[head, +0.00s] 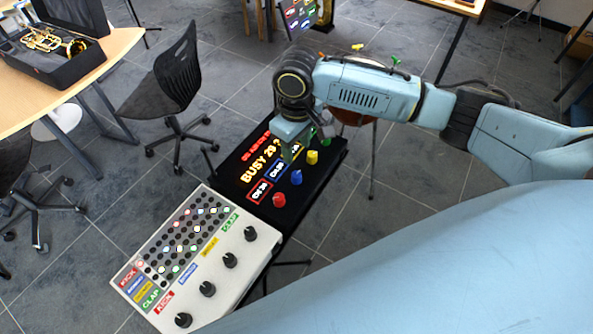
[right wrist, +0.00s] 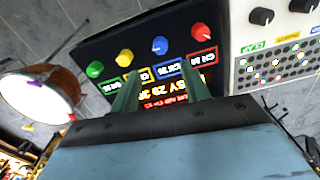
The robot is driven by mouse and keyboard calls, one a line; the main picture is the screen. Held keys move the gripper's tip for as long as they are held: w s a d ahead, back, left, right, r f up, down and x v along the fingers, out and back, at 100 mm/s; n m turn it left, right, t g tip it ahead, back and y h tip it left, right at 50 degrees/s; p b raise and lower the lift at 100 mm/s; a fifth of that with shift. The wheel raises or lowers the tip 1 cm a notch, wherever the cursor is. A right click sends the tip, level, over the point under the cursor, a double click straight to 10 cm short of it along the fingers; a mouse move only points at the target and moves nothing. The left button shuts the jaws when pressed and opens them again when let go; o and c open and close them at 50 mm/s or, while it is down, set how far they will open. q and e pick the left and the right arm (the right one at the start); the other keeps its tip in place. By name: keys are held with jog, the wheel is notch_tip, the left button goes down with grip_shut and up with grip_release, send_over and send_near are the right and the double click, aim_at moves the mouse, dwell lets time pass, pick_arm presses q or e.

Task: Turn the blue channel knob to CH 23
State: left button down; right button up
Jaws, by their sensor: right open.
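The blue knob (head: 296,177) stands in a row with a red knob (head: 279,200), a yellow knob (head: 312,157) and a green knob on a black panel (head: 230,182). The blue knob also shows in the right wrist view (right wrist: 159,45), just beyond my fingertips and roughly between their lines. My right gripper (head: 293,150) is over the panel, open and empty, and its two green fingers (right wrist: 160,72) look apart from the knob. The blue-framed channel readout (right wrist: 167,69) is partly hidden and its number is unclear. The lit text includes "BUSY 29". My left gripper is out of view.
A white panel (head: 252,222) with black knobs and several lit buttons adjoins the black panel. A wooden table (head: 120,45) with an instrument case (head: 50,65) stands at the left, near black chairs (head: 178,75).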

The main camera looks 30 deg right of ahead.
aim_at(297, 174)
notch_tip(297, 174, down, 10)
jog(key=shift+f+b, duration=0.25)
jog(key=shift+b, duration=0.1)
jog(key=c, duration=1)
